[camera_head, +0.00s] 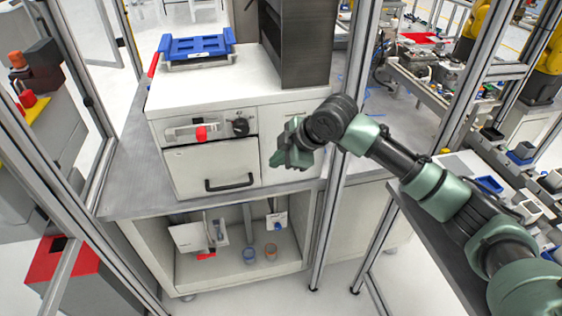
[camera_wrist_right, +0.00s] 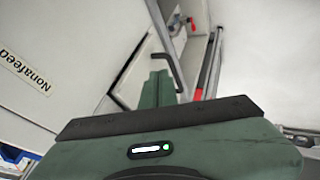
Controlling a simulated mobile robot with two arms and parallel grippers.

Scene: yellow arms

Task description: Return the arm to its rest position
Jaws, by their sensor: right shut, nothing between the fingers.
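My right arm (camera_head: 430,185) comes in from the lower right in the head view, green and black. Its right gripper (camera_head: 279,158) is shut and empty. It hangs in front of the white cabinet (camera_head: 285,118), to the right of the drawer with the black handle (camera_head: 229,183). In the right wrist view the two green fingers (camera_wrist_right: 157,88) lie together, pointing toward a black handle (camera_wrist_right: 166,42). I cannot tell whether the gripper touches the cabinet. My left gripper is not in view.
A metal frame post (camera_head: 335,210) stands close to my right wrist. A blue tray (camera_head: 196,46) sits on the cabinet top. A grey worktop (camera_head: 150,200) runs below the drawer, over an open shelf holding small cups (camera_head: 249,255). Small parts and bins (camera_head: 489,184) lie at the right.

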